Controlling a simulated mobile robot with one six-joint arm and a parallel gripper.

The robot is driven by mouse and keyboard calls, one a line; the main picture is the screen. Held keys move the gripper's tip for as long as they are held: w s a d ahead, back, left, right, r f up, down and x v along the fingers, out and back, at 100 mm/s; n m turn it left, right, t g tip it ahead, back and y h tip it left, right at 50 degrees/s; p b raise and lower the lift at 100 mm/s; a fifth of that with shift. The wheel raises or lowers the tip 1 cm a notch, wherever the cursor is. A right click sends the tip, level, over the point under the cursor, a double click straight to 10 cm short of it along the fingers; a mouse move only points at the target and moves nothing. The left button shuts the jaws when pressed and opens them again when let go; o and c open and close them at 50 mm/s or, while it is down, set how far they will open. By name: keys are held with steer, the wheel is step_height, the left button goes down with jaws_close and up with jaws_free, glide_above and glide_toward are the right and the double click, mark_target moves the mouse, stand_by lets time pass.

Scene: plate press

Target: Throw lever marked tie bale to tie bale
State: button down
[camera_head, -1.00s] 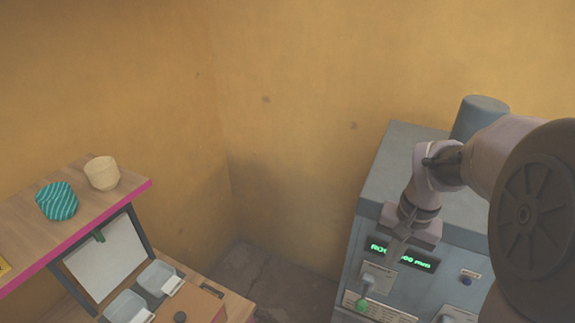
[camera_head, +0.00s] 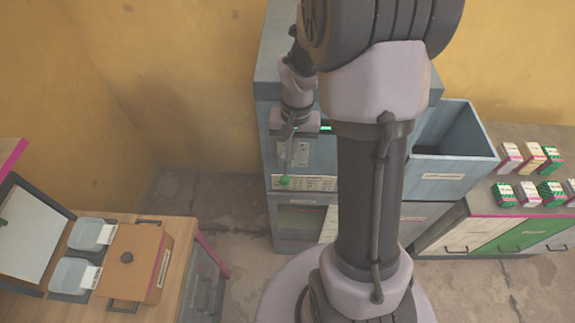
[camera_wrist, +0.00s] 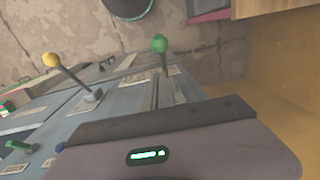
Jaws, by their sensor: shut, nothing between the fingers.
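A grey-blue press (camera_head: 265,140) stands against the wall in the head view, partly hidden behind my arm. A lever with a green ball knob (camera_head: 285,182) is low on its front; it also shows in the wrist view (camera_wrist: 160,45). The wrist view also shows a lever with a yellow ball knob (camera_wrist: 51,60) on the press. The lever labels are too small to read, so I cannot tell which is marked tie bale. My gripper (camera_head: 288,163) is shut and empty, pointing down close above the green knob in the head view; contact cannot be told.
A blue-grey bin (camera_head: 455,165) stands right of the press, beside a counter with several small boxes (camera_head: 528,193). A wooden bench with two clear trays (camera_head: 92,234) and a brown box (camera_head: 140,255) is at left. Bare floor (camera_head: 190,200) lies between.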

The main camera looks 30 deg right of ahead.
mark_target(286, 172)
steer(key=shift+s+a+f, duration=0.45)
steer(key=shift+a+f, duration=0.1)
steer(key=shift+f, duration=0.2)
steer(key=shift+s+a+f, duration=0.4)
steer(key=shift+a+f, duration=0.1)
steer(key=shift+f, duration=0.2)
steer(key=shift+f, duration=0.1)
